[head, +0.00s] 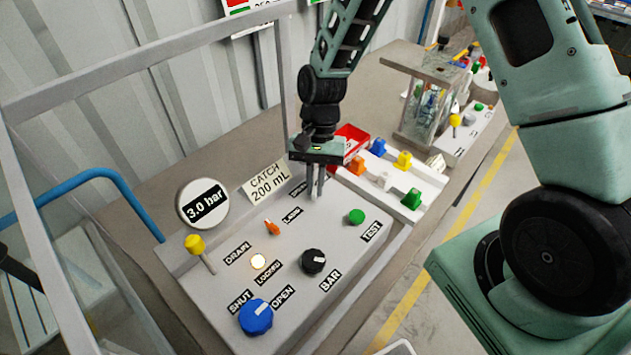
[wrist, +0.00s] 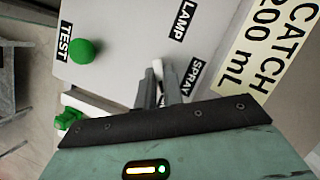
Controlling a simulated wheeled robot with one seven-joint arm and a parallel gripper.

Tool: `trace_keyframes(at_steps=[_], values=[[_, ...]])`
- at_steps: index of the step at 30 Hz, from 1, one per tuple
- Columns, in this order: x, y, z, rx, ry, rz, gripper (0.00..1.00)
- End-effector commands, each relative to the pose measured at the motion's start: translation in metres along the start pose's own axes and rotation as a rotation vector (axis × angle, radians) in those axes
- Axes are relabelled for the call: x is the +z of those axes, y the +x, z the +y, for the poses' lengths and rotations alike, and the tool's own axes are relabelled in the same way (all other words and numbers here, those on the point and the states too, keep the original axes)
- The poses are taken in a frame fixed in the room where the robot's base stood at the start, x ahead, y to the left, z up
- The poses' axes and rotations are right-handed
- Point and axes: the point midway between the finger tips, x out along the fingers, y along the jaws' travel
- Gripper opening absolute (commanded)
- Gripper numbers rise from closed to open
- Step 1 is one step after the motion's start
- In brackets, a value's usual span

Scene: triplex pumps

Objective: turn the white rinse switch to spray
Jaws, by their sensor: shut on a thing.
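The white rinse switch (wrist: 158,68) shows in the wrist view as a small white lever tip at the fingers, beside the SPRAY label (wrist: 194,75). In the head view my fingers hide it. My gripper (head: 316,193) points down at the far part of the grey control panel (head: 220,288), next to a partly covered label. In the wrist view my gripper (wrist: 164,85) has its two fingers close together around the white lever, shut on it. I cannot tell exactly which way the lever leans.
Near my gripper are an orange lamp switch (head: 271,228), a green TEST button (head: 356,216) and a CATCH 200 mL sign (head: 268,187). A black knob (head: 314,261), blue knob (head: 256,317) and yellow-tipped lever (head: 196,245) stand nearer. A red bin (head: 352,137) stands behind.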

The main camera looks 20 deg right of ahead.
Motion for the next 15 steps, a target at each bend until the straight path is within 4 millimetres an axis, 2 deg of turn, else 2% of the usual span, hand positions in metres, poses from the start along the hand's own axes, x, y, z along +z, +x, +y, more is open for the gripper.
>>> trace_keyframes(at_steps=[15], values=[[0.0003,-0.0011,-0.0037,0.163,-0.395,0.002,0.00]])
